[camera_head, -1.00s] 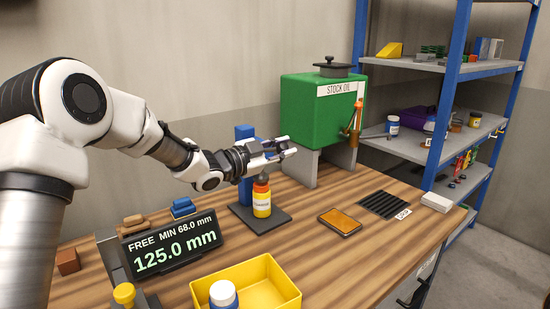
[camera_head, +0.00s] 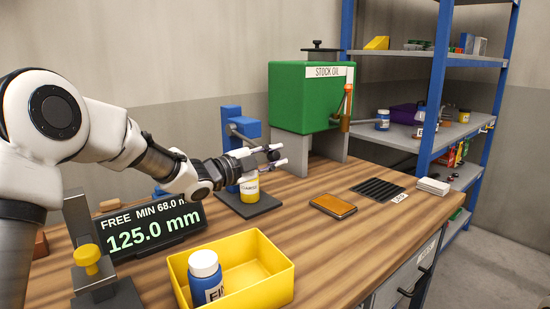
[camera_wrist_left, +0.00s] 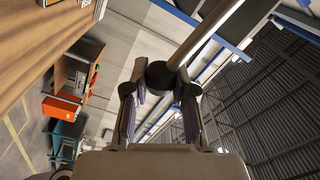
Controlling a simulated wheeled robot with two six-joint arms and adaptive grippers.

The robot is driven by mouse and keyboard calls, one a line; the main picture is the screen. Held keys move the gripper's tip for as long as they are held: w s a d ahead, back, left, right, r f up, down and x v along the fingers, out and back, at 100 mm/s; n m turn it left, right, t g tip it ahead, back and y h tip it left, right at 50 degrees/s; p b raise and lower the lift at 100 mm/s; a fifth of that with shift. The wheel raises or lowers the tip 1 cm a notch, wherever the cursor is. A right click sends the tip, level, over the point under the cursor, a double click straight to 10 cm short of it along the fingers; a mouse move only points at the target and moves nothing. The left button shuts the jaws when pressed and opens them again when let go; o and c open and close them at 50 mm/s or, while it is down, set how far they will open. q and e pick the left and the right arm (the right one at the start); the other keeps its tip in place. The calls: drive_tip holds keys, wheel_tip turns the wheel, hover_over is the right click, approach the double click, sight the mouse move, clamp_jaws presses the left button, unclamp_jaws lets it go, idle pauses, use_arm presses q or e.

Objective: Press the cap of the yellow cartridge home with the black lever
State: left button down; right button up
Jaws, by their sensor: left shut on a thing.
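The yellow cartridge (camera_head: 249,188) stands upright on the dark base of the blue press (camera_head: 232,127). Its cap is hidden behind my gripper in the head view. The black lever's ball knob (camera_head: 273,155) sits between the fingers of my left gripper (camera_head: 271,158), just above and right of the cartridge. In the left wrist view the fingers (camera_wrist_left: 159,108) are shut around the black knob (camera_wrist_left: 160,74), with the lever's rod (camera_wrist_left: 205,35) running up and right. My right gripper is not in view.
A yellow bin (camera_head: 270,277) with a blue white-capped bottle (camera_head: 206,278) stands in front. A display (camera_head: 153,228) reads 125.0 mm. The green stock oil tank (camera_head: 305,100) stands behind right.

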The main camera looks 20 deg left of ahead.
use_arm(q)
drive_tip(key=shift+f+g, duration=0.3)
drive_tip(key=shift+f, duration=0.7)
drive_tip(key=c, duration=1)
unclamp_jaws()
drive_tip(key=shift+d, duration=0.2)
drive_tip(key=shift+o, duration=0.2)
drive_tip(key=shift+s+a+r, duration=0.1)
drive_tip(key=shift+a, duration=0.1)
drive_tip(key=shift+s+a, duration=0.1)
drive_tip(key=shift+s, duration=0.05)
drive_tip(key=v, duration=0.7)
drive_tip(key=shift+r, duration=0.2)
